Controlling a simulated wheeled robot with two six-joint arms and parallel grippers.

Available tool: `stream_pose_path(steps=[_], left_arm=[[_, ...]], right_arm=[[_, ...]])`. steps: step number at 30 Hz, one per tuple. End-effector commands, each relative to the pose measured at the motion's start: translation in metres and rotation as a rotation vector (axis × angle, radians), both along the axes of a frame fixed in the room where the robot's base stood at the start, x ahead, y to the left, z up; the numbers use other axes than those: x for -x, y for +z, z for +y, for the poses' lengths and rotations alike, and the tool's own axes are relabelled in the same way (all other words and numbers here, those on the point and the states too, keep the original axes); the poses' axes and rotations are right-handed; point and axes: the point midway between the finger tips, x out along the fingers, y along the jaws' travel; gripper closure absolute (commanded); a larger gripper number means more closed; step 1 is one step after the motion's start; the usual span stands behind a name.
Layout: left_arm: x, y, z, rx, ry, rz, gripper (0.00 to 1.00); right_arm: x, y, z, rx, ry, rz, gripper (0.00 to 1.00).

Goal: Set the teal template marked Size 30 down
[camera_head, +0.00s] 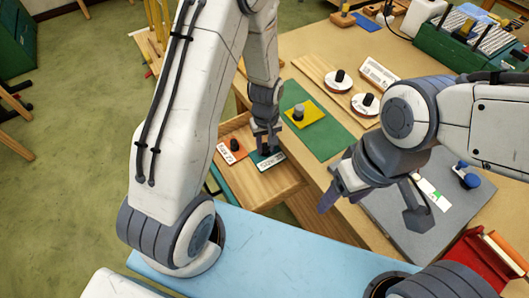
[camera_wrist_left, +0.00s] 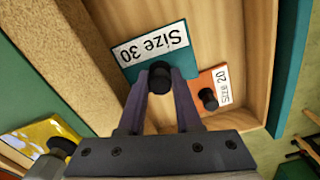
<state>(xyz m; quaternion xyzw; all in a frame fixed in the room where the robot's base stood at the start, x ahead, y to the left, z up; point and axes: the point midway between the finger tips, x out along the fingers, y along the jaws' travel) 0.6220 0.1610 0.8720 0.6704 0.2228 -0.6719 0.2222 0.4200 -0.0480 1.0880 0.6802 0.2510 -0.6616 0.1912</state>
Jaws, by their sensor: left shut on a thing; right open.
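The teal template marked Size 30 (camera_head: 272,163) is in the open wooden drawer in the head view, flat or nearly so. In the left wrist view, the teal template (camera_wrist_left: 180,57) shows its white label and black knob. My left gripper (camera_head: 266,146) is shut on that knob from above; its fingers (camera_wrist_left: 159,88) clasp it in the wrist view. I cannot tell whether the template touches the drawer floor. An orange template marked Size 20 (camera_head: 238,156) lies beside it, to the left, apart. My right gripper (camera_head: 372,206) is open and empty above the table's near side.
The drawer (camera_head: 270,192) has wooden walls close around the templates. A green mat (camera_head: 318,138) with a yellow template (camera_head: 310,118) lies on the table behind. White discs with black knobs (camera_head: 340,82) sit on a board farther back. A grey board (camera_head: 395,232) lies under my right gripper.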

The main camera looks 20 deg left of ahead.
Motion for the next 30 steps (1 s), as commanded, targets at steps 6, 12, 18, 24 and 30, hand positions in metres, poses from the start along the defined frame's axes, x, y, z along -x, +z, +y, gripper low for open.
stream_pose_path(steps=[6,12,18,24,30], left_arm=[[0.001,-0.016,0.005,0.0,0.011,-0.002,1.0],[0.001,-0.038,0.004,0.0,0.009,-0.001,1.0],[0.0,-0.05,0.003,0.0,0.007,-0.003,1.0],[0.0,-0.049,0.002,0.0,0.006,-0.003,1.0],[0.0,-0.051,0.002,0.0,0.005,-0.003,0.54]], right_arm=[[0.0,-0.014,0.0,-0.001,0.0,-0.001,0.32],[0.0,-0.034,0.0,-0.001,0.0,-0.002,0.32],[0.0,-0.045,0.0,-0.001,0.0,-0.001,0.32],[0.0,-0.043,0.0,-0.001,0.0,-0.002,0.32],[0.0,-0.044,0.0,-0.001,0.0,-0.002,0.32]])
